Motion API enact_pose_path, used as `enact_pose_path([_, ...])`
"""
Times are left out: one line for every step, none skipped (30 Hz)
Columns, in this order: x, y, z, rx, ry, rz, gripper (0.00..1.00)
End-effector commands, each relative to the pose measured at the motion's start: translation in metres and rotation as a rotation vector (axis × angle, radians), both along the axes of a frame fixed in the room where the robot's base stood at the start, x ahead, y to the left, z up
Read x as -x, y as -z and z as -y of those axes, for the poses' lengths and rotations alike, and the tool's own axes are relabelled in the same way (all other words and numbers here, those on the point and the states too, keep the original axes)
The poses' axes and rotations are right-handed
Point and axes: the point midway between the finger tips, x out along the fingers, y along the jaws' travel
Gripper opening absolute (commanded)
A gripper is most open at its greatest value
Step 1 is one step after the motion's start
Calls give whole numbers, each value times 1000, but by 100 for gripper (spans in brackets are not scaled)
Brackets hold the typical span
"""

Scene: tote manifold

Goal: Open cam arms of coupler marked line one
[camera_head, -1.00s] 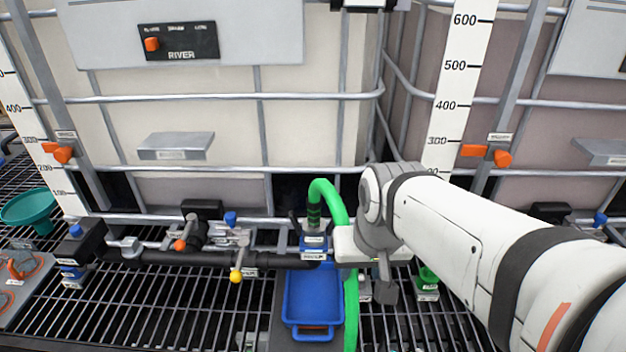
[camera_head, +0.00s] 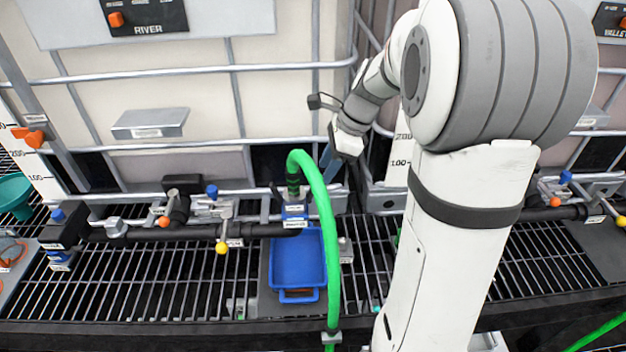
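A blue coupler (camera_head: 294,213) with white labels stands at the right end of the black pipe, above the blue tray. The label print is too small to read for certain. A green hose (camera_head: 318,190) rises from its top, bends over and hangs down to the front. A dark lever-like piece shows at the coupler's left side; the right side is partly covered by the hose, so I cannot tell how both cam arms stand. My gripper (camera_head: 338,157) is above and right of the coupler, apart from it. Its fingers are too unclear to judge open or shut.
The blue tray (camera_head: 297,262) sits on the grating under the coupler. The black pipe (camera_head: 165,234) carries a yellow-knobbed valve handle (camera_head: 222,247) and an orange-knobbed one. Caged tanks stand behind. My arm covers the right middle; the grating at left front is clear.

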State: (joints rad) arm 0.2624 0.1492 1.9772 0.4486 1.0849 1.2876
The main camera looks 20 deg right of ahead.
Motion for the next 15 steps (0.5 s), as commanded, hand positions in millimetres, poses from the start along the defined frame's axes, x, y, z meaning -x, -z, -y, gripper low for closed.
enact_pose_path([0, 8, -4, -1, -3, -4, 40])
enact_pose_path([0, 12, -6, -1, -3, -4, 40])
enact_pose_path([0, 19, -9, -1, -4, -5, 40])
enact_pose_path([-1, 23, -11, 0, -5, -4, 40])
enact_pose_path([-1, 28, -12, 0, -5, -4, 40])
enact_pose_path([-1, 34, -15, 1, -5, -5, 40])
enact_pose_path([-1, 38, -16, 1, -4, -5, 40])
enact_pose_path([-2, 41, -18, 0, -4, -3, 40])
enact_pose_path([-3, 46, -20, 1, -5, -2, 40])
enact_pose_path([-3, 49, -21, 1, -6, -2, 40])
enact_pose_path([-3, 51, -22, 2, -6, -1, 40])
enact_pose_path([-3, 54, -23, 2, -6, -2, 40])
enact_pose_path([-3, 56, -24, 2, -7, -2, 40])
enact_pose_path([-3, 57, -24, 2, -7, -1, 40])
enact_pose_path([-3, 58, -25, 2, -6, 0, 40])
